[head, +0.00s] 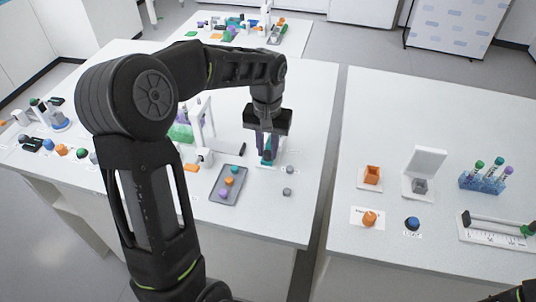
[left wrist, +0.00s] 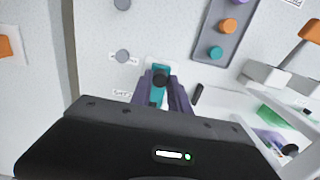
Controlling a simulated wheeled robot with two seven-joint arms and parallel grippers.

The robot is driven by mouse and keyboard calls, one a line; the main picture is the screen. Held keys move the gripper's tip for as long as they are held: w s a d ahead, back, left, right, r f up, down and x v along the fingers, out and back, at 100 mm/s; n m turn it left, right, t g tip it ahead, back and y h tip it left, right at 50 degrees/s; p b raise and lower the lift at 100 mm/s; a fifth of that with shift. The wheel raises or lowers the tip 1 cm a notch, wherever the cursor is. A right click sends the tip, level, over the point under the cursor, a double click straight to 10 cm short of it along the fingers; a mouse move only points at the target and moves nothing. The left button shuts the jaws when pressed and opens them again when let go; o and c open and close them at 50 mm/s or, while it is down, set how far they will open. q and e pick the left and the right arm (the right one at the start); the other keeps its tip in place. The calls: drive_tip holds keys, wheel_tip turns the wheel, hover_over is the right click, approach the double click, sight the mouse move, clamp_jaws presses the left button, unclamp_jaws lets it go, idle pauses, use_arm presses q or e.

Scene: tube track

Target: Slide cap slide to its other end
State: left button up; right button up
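A teal piece with a round black knob, which I take to be the cap slide (left wrist: 158,96), is on the left table; it also shows in the head view (head: 267,156). My left gripper (left wrist: 160,84) points down over it, with one dark finger on each side of the knob and teal body. The same gripper shows in the head view (head: 268,148), where it hides much of the piece. Whether the fingers press on it or stand slightly apart I cannot tell. My right gripper does not show; only bits of dark arm are at the lower right edge.
A grey tray (head: 221,197) with coloured pieces lies left of the gripper. Small grey knobs (head: 287,192) sit to its right. A white frame and green piece (head: 181,132) stand behind left. The right table holds a tube rack (head: 482,184) and a white rail (head: 490,236).

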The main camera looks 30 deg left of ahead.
use_arm(q)
drive_tip(key=shift+o, duration=0.7)
drive_tip(key=shift+s, duration=0.1)
drive_tip(key=shift+r+p, duration=1.9)
drive_tip(key=shift+r, duration=0.6)
